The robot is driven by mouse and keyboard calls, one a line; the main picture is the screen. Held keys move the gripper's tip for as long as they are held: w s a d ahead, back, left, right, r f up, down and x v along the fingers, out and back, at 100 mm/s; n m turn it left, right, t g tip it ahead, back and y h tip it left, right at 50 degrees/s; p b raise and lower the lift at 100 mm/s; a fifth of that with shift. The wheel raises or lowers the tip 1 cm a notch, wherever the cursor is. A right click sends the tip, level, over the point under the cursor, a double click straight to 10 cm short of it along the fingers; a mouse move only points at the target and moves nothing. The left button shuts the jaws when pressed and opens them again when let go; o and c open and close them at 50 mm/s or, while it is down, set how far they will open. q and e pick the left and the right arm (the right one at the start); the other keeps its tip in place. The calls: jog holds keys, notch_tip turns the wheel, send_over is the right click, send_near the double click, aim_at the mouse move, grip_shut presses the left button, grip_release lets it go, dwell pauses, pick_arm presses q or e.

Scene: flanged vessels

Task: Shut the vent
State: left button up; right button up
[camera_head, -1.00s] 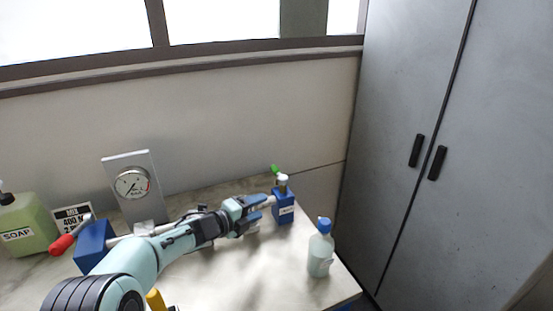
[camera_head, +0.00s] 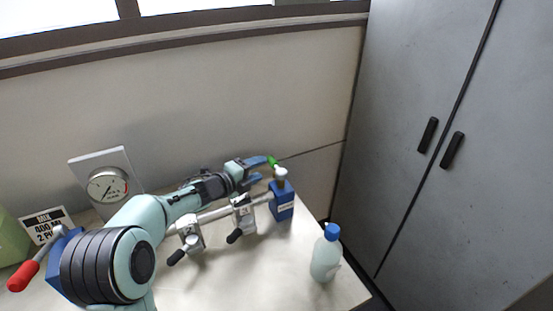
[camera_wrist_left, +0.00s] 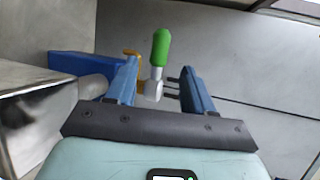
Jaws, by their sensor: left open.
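The vent is a small valve with a green handle (camera_head: 272,162) on top of the right blue block (camera_head: 281,200). In the left wrist view the green handle (camera_wrist_left: 161,47) stands nearly upright on a metal stem. My left gripper (camera_head: 266,169) is open, with its blue fingers at the height of the handle. In the left wrist view the left gripper (camera_wrist_left: 160,76) has one finger on each side of the handle's stem, with gaps showing. Part of the vent is hidden by the fingers in the head view. My right gripper is not in view.
A pipe with two black-handled clamps (camera_head: 240,215) runs to the right block. A red-handled lever (camera_head: 24,275) is by the left blue block. A pressure gauge (camera_head: 108,185) stands behind my arm. A blue-capped bottle (camera_head: 326,255) stands at the front right, with bare bench before the clamps.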

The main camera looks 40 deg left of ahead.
aim_at(275, 165)
pick_arm(q)
jog(key=p+x, duration=0.1)
jog(key=x, duration=0.9)
jog(key=shift+p, duration=0.3)
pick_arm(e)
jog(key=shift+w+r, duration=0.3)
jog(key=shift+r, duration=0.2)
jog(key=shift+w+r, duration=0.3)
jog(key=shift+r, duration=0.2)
pick_arm(q)
jog(key=shift+s, duration=0.1)
grip_shut()
